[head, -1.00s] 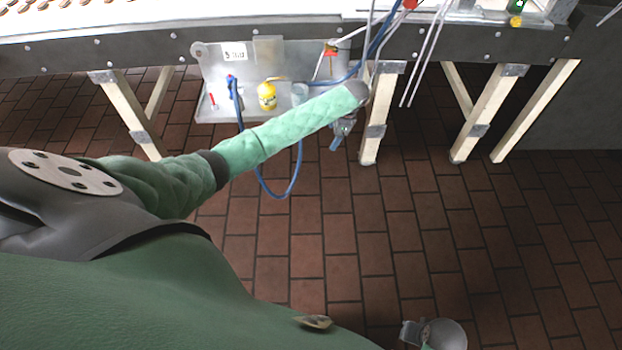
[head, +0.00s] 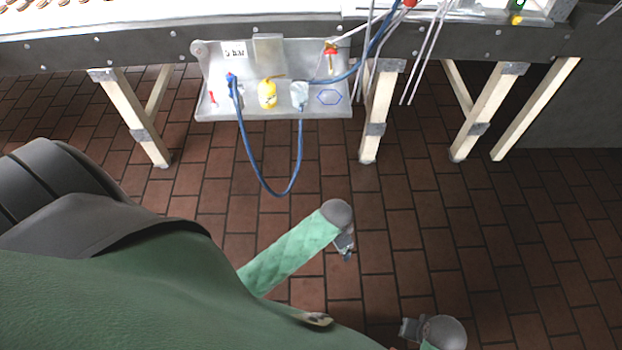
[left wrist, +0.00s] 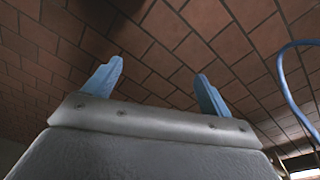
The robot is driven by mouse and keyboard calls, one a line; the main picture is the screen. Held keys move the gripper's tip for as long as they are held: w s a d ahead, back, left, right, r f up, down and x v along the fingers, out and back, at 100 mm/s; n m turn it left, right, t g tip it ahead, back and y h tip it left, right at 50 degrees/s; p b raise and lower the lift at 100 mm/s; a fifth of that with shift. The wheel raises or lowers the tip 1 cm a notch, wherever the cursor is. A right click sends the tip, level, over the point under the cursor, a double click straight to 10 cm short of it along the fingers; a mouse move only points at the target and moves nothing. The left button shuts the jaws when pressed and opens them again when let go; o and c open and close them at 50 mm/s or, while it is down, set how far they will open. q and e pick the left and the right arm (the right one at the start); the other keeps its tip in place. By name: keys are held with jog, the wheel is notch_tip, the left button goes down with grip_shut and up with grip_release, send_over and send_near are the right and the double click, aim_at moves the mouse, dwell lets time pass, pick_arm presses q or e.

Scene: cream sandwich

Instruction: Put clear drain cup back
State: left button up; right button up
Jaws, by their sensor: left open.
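A small pale, see-through cup (head: 299,94) stands on the grey metal shelf (head: 215,112) under the counter, between a yellow bottle-like part and a blue hexagon outline. I take it for the clear drain cup. A blue hose end runs up to or behind it; I cannot tell if they touch. My left gripper (head: 346,246) is over the floor, below and apart from the shelf. In the left wrist view its blue fingers (left wrist: 158,88) are apart with nothing between them. My right gripper (head: 408,331) is low at the bottom edge; its fingers are too small to judge.
The yellow part (head: 267,94) and a small red item (head: 213,98) are on the shelf. A blue hose (head: 270,190) hangs in a loop below it. Wooden legs (head: 376,115) carry the counter. The brick floor (head: 420,230) is clear.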

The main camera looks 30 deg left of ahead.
pick_arm(q)
jog(key=s+r+n, duration=0.1)
jog(key=s+n, duration=0.1)
jog(key=s, duration=0.5)
jog(key=s+a+r+n, duration=0.1)
jog(key=s+r+n, duration=0.1)
jog(key=s, duration=0.5)
jog(key=shift+a+r+t, duration=0.25)
jog(key=shift+r+t, duration=0.05)
jog(key=shift+t, duration=0.1)
